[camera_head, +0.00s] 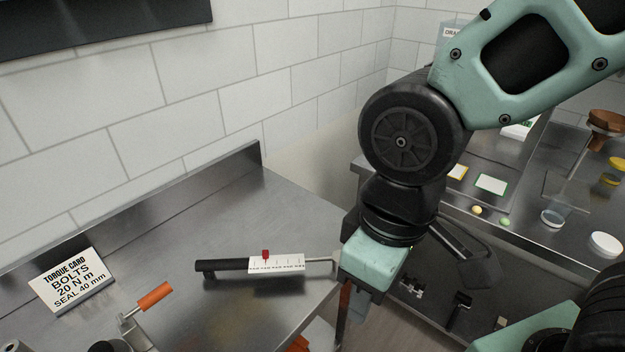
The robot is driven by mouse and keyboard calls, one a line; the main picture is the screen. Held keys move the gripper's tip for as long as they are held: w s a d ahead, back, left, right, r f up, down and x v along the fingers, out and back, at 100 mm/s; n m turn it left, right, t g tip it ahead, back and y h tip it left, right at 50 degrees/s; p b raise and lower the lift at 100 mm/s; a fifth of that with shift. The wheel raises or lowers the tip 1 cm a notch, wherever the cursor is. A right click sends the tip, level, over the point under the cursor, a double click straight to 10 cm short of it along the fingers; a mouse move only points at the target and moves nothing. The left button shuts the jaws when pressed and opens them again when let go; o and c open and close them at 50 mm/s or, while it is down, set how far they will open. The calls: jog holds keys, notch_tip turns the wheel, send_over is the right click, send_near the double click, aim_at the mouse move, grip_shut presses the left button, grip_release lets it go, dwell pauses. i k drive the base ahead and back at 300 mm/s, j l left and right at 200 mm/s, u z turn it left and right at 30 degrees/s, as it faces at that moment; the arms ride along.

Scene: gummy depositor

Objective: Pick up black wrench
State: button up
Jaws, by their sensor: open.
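The black wrench (225,266) lies on the left steel table. It has a black handle at its left end, a white scale plate with a small red pointer in the middle, and a thin metal shaft bent at its right end. My gripper (356,298) is at the table's right edge, beside the wrench's shaft end and well right of the handle. It is open. Its fingers are mostly hidden under its teal body, so I cannot tell whether it touches the shaft. Nothing shows held in it.
A torque card (72,282) stands at the table's left. An orange-handled tool (150,298) is in front of the wrench. The table's raised back edge runs along the tiled wall. A second steel counter (520,215) with small dishes is at right, partly behind my arm.

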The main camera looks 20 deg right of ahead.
aim_at(297, 260)
jog(key=k+l+u, duration=0.1)
jog(key=u, duration=2.05)
jog(key=j+z, duration=0.1)
jog(key=z, duration=1.55)
jog(key=j+z, duration=0.3)
jog(key=j, duration=0.35)
jog(key=j+z, duration=0.25)
jog(key=j, duration=0.4)
jog(key=k, duration=0.05)
